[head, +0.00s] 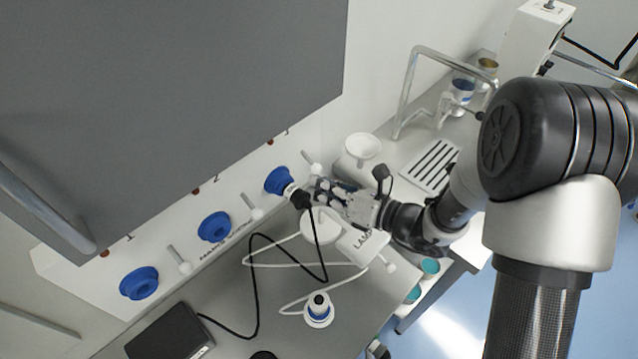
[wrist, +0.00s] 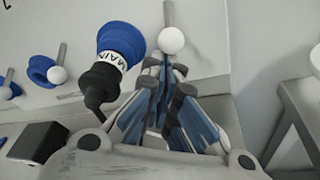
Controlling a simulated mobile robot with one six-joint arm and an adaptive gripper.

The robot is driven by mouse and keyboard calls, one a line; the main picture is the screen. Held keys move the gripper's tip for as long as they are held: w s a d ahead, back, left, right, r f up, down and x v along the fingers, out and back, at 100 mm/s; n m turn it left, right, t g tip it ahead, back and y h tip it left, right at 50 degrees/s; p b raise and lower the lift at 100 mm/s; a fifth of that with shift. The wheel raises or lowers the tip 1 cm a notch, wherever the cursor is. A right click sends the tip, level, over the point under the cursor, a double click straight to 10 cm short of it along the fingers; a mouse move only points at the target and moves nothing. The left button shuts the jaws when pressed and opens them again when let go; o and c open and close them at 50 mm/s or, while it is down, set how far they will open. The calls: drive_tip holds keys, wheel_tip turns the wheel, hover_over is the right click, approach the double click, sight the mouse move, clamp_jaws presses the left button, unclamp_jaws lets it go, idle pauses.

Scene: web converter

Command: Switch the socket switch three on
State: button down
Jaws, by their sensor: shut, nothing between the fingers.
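The third socket switch is a lever with a white ball knob (wrist: 171,40), right of the third blue socket (wrist: 121,42) in the wrist view. In the head view the same switch (head: 309,157) shows just above my gripper. My gripper (head: 318,187) is shut and empty, pointing at the panel. In the wrist view its fingertips (wrist: 165,68) are close together just below the knob; I cannot tell whether they touch it. A black plug (wrist: 101,82) with a "MAIN" label sits in the third socket, beside my fingers.
The white panel also holds socket one (head: 139,283) and socket two (head: 214,227), each with a switch lever to its right. A black cable (head: 256,290) runs from the plug over the grey worktop. A white lamp device (head: 350,240) stands below my gripper. A grey cabinet (head: 170,90) overhangs the panel.

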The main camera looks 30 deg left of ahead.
drive_tip(key=shift+d+r+h+p, duration=0.25)
drive_tip(key=shift+r+h+p, duration=0.45)
drive_tip(key=shift+p, duration=1.4)
drive_tip(key=r+h+p, duration=0.1)
drive_tip(key=h+p, duration=0.1)
drive_tip(key=p, duration=0.2)
drive_tip(key=r+g+h+p, duration=0.1)
drive_tip(key=p, duration=0.4)
drive_tip(key=r+h+p, duration=0.2)
drive_tip(key=p, duration=0.2)
drive_tip(key=shift+s+d+m+h, duration=0.15)
drive_tip(key=shift+d+m+h, duration=0.15)
drive_tip(key=shift+d+m, duration=0.1)
drive_tip(key=shift+r+p, duration=0.8)
drive_tip(key=shift+r, duration=0.05)
